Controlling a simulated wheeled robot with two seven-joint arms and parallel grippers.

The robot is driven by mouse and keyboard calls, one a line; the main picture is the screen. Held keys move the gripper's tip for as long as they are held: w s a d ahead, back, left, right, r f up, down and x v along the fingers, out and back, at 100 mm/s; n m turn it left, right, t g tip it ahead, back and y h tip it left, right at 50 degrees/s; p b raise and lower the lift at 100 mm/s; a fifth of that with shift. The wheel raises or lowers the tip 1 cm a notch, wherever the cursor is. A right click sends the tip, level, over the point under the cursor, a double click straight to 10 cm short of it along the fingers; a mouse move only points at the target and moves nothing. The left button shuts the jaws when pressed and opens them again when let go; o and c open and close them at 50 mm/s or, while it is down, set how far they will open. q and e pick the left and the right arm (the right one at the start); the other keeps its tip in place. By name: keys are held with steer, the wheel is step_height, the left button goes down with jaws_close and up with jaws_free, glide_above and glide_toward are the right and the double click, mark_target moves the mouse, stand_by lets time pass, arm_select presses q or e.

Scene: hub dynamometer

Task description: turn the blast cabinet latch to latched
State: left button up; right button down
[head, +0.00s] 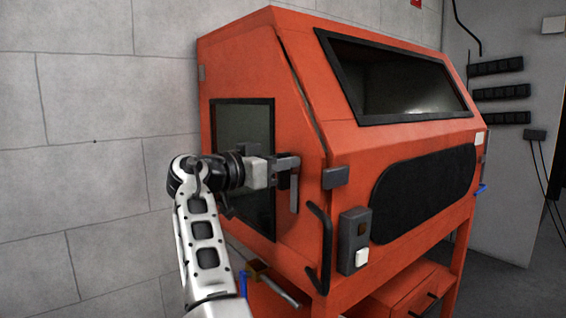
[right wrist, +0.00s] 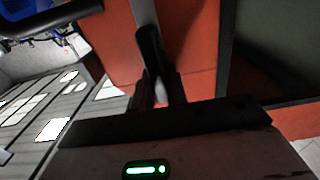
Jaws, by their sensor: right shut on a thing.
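The orange blast cabinet (head: 310,110) stands against the wall, its left side door carrying a dark window (head: 245,130). My right gripper (head: 288,168) is at that door's right edge, shut on the grey latch lever (head: 294,196), which hangs roughly straight down below the fingers. In the right wrist view the dark fingers (right wrist: 160,88) close around the end of the lever (right wrist: 146,15). The fingers hide part of the lever and its pivot. A dark block (head: 336,178) sits on the cabinet corner to the right, apart from the lever. My left gripper is out of view.
A black bent handle (head: 325,250) and a grey switch box (head: 354,238) are on the cabinet to the lower right of my gripper. A small brass-coloured fitting with a grey bar (head: 272,284) sticks out below. The wall (head: 90,150) at left is bare.

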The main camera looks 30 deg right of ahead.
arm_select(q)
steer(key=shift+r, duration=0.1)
